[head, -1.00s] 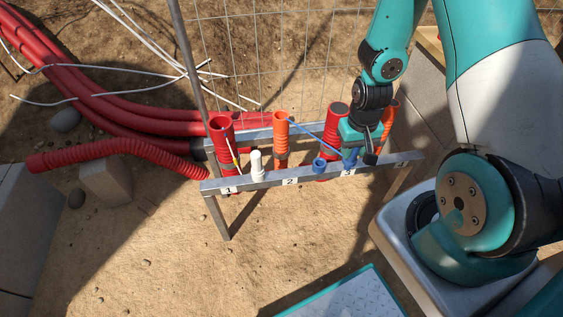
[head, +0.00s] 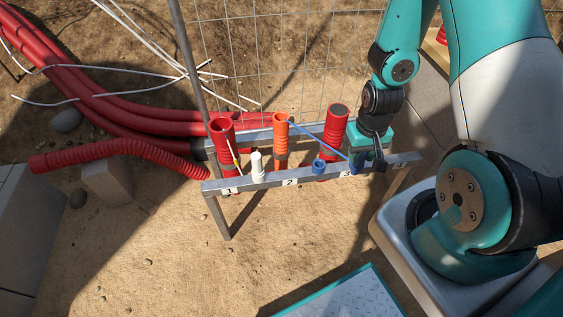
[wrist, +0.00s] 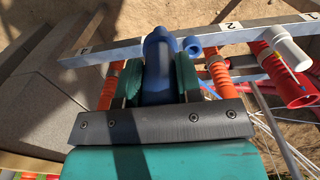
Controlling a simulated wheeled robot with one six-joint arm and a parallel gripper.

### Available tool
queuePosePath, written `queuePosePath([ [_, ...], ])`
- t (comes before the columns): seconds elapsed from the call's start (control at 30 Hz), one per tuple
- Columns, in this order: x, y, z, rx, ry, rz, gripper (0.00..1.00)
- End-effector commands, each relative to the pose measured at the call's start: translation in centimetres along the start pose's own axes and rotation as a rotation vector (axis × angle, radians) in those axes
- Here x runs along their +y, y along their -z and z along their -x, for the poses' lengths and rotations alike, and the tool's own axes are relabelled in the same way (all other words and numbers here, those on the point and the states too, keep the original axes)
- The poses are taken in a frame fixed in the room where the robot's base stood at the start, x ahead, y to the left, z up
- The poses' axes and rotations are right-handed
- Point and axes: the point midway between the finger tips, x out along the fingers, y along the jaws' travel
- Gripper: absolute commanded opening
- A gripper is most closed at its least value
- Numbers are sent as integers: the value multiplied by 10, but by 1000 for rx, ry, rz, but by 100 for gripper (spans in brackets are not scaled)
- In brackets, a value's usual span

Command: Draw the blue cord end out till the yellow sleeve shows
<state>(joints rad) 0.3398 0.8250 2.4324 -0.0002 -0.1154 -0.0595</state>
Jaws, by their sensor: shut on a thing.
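The blue cord (head: 318,137) runs from the mouth of the orange duct (head: 281,140) above label 2, slanting down right to my gripper (head: 362,160). My gripper is shut on the blue cord end (wrist: 157,68), a thick blue piece between the two green fingers in the wrist view. In the head view the end (head: 354,168) shows only partly, beside the rail near label 3. I see no yellow sleeve on the visible stretch of blue cord. A thin cord with a yellow part (head: 235,159) comes from the red duct (head: 221,132) at left.
The grey rail (head: 325,173) carries numbered labels, a white holder (head: 257,165) and a blue ring holder (head: 319,166). A capped red duct (head: 335,128) stands left of my gripper. Wire mesh (head: 290,60) rises behind.

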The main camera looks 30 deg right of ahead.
Motion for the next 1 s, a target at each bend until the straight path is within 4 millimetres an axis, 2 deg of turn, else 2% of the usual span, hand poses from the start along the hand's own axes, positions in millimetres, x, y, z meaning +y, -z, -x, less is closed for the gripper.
queuePosePath([
  [0.57,1,-2,0,-3,-1,0,0],
  [1.0,11,-23,16,-5,-1,-1,0],
])
